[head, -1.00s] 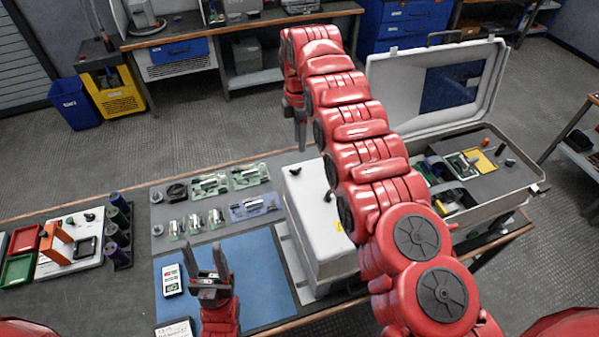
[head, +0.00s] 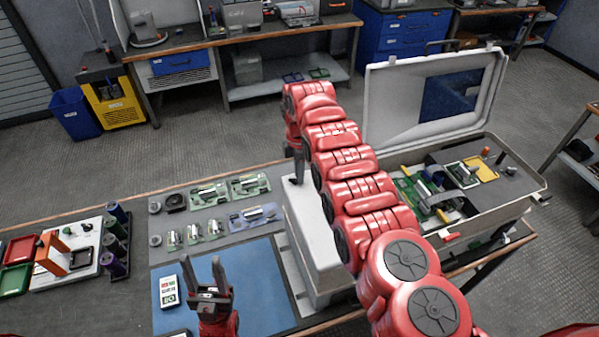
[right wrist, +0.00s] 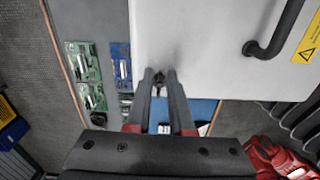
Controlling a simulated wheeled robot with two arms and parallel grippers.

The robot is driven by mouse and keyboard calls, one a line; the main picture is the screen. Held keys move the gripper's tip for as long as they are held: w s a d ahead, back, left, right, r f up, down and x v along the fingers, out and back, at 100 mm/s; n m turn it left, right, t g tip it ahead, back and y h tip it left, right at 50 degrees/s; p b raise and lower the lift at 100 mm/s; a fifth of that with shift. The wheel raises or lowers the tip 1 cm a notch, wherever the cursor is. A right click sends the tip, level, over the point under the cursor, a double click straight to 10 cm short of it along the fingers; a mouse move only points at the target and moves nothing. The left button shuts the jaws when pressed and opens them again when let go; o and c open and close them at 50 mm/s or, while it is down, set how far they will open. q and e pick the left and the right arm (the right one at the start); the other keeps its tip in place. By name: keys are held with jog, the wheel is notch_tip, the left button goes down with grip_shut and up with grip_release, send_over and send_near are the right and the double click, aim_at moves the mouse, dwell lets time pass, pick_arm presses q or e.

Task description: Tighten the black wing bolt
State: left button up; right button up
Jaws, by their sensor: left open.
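The white cabinet box (head: 308,225) stands right of the blue mat. The black wing bolt (right wrist: 159,79) is small and dark, at the edge of the cabinet's white top in the right wrist view. My right gripper (right wrist: 160,76) has its two fingertips on either side of the bolt, close to it. Whether they press on it is unclear. In the head view my right gripper (head: 297,172) reaches down to the cabinet's far left corner, and the bolt is mostly hidden there. My left gripper (head: 205,268) is open and empty above the blue mat.
A black handle (right wrist: 275,35) rises from the cabinet top near the bolt. Several capacitors and boards (head: 228,190) lie left of the cabinet. A meter (head: 168,291) lies on the blue mat (head: 255,290). An open grey case (head: 525,190) stands at right.

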grip_shut()
dwell(1.1)
